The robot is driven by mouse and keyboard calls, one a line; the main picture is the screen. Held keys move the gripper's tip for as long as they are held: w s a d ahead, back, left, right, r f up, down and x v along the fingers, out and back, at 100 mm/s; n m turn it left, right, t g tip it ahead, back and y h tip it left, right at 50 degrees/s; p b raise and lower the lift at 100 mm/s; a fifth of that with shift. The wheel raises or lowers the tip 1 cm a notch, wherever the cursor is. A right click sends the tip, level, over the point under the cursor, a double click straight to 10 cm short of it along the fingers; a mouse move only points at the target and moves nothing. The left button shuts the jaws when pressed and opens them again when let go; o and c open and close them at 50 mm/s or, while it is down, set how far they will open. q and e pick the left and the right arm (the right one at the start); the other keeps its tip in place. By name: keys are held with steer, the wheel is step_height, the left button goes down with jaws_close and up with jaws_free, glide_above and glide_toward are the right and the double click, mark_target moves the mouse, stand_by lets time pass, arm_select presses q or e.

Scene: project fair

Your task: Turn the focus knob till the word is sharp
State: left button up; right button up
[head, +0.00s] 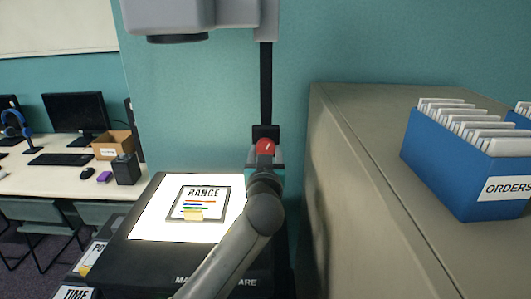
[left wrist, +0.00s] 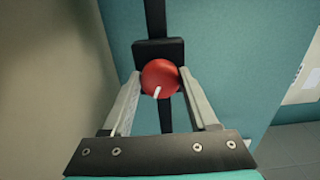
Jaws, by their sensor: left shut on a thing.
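The red focus knob (head: 265,146) with a white pointer line sits on a black block on the projector's dark post (head: 265,90). In the left wrist view the knob (left wrist: 160,78) is between the two fingers of my left gripper (left wrist: 160,88), which is shut on it. The white line points down and slightly left there. The projector head (head: 190,15) is at the top, above the lit stage (head: 150,215). A framed sheet (head: 222,208) with the word RANGE and coloured lines lies on the stage. The projected word is out of view. My right gripper is not in view.
A grey cabinet (head: 345,170) stands close on the right, with a blue ORDERS file box (head: 440,175) on top. A desk (head: 50,180) with monitors (head: 75,115) and a cardboard box (head: 113,145) is at the left. The teal wall is behind the post.

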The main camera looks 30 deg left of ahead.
arm_select(q)
steer(key=c, duration=0.4)
steer(key=shift+m+p, duration=0.75)
steer(key=shift+m, duration=0.45)
steer(key=m+p, duration=0.1)
steer(key=m, duration=0.2)
steer(key=o, duration=1.4)
steer(key=shift+r, duration=0.1)
